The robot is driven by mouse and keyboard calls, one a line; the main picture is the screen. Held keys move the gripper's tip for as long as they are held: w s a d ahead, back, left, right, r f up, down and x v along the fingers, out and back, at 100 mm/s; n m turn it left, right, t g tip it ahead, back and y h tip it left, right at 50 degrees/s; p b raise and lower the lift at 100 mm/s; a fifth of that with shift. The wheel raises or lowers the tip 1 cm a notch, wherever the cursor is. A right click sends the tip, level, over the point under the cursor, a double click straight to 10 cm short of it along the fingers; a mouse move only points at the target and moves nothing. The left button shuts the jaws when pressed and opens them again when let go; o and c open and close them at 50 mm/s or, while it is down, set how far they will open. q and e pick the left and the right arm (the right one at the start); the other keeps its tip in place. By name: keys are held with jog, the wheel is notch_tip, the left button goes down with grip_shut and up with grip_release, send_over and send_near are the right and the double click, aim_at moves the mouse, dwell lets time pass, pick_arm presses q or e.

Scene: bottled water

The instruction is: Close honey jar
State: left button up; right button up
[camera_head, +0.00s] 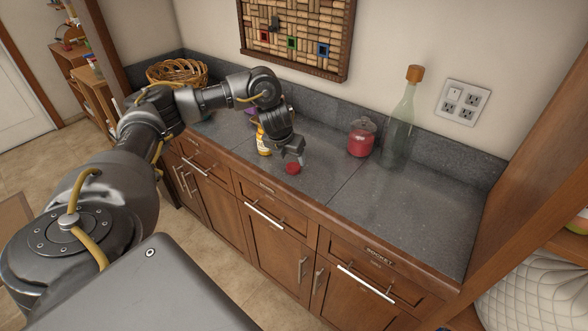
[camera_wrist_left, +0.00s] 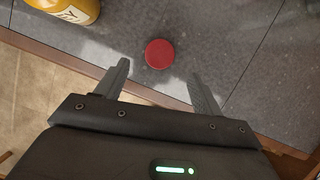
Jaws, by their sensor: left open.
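The honey jar (camera_head: 263,143) is a yellow-orange jar with a label, standing on the counter; its lower part also shows at the top left of the left wrist view (camera_wrist_left: 66,8). A round red lid (camera_head: 292,168) lies apart from it on the counter near the front edge; it shows in the left wrist view (camera_wrist_left: 159,54). My left gripper (camera_head: 297,158) is at the lid, its fingers (camera_wrist_left: 160,80) open on either side of the space just in front of the lid, holding nothing. The jar's top is hidden behind my left arm. My right gripper is not in view.
A red glass jar (camera_head: 361,138) and a tall corked bottle (camera_head: 401,122) stand at the back right of the counter (camera_head: 420,205). A wicker basket (camera_head: 177,72) stands at the far left. The counter's right front is clear.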

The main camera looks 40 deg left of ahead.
aim_at(292, 167)
pick_arm(q)
jog(key=shift+s+a+f, duration=0.1)
jog(key=shift+f, duration=0.25)
jog(key=shift+w+f, duration=0.15)
jog(key=shift+w, duration=0.05)
jog(key=p+x, duration=0.2)
jog(key=x, duration=0.2)
jog(key=shift+f, duration=0.15)
jog(key=shift+w+f, duration=0.15)
jog(key=shift+f, duration=0.1)
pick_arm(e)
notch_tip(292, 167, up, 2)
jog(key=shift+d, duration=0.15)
pick_arm(q)
jog(key=c, duration=1)
jog(key=shift+c, duration=0.2)
